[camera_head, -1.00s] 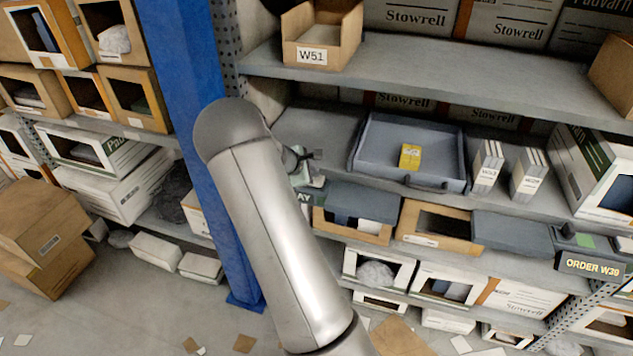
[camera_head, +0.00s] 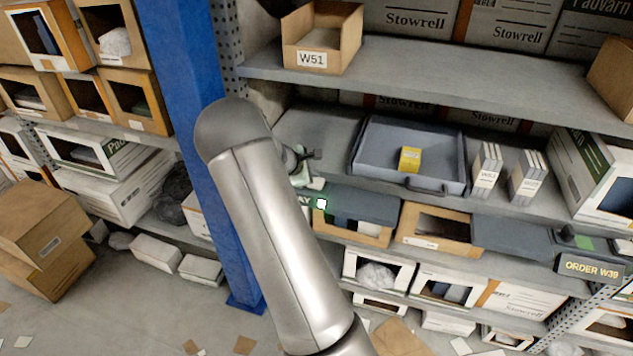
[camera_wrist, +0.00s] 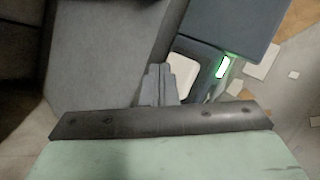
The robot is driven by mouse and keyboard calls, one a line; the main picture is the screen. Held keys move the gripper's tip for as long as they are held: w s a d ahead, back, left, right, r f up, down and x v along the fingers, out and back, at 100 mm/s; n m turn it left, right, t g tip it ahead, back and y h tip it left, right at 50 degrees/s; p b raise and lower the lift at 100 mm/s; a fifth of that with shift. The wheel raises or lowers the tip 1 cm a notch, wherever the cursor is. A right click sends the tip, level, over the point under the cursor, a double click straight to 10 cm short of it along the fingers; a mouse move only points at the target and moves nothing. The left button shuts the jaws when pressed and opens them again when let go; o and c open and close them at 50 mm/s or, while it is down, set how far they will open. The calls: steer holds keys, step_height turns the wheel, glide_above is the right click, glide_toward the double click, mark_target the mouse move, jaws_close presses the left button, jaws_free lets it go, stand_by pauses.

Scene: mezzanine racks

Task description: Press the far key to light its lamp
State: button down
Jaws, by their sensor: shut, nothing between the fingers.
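The key unit sits at the left end of the shelf edge, partly behind my arm, with a dark sign whose visible letters end in "AY". Its pale key (camera_wrist: 186,72) shows in the wrist view beside my fingertips. The lamp (camera_head: 321,203) glows white with a green rim; it also shows lit in the wrist view (camera_wrist: 223,67). My gripper (camera_head: 313,155) is shut and empty above the unit, its fingers (camera_wrist: 161,84) just left of the key in the wrist view. I cannot tell whether they touch it.
A grey tray (camera_head: 366,166) holding a yellow box (camera_head: 410,159) stands right of my gripper. A blue upright (camera_head: 187,110) is close behind my arm. A shelf with a W51 bin (camera_head: 312,57) runs above. Another unit with a green key (camera_head: 585,241) and ORDER W39 sign (camera_head: 592,268) is at right.

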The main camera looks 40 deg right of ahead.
steer(key=shift+r, duration=0.3)
step_height(320, 180, up, 6)
steer(key=p, duration=0.4)
steer(key=shift+f, duration=0.1)
stand_by(0.6)
steer(key=s+a+r+m+y, duration=0.3)
steer(key=s+a, duration=0.7)
steer(key=a, duration=0.1)
steer(key=s+a+r+m+y, duration=0.3)
steer(key=s+a+r+m, duration=0.1)
steer(key=s+a, duration=0.7)
steer(key=s+a+r+m+g+y, duration=0.1)
steer(key=s+a+r+m+y, duration=0.2)
steer(key=s+a, duration=0.7)
steer(key=shift+s+a+r+m, duration=0.2)
steer(key=shift+a+m, duration=0.3)
steer(key=shift+a, duration=0.6)
steer(key=shift+d, duration=0.1)
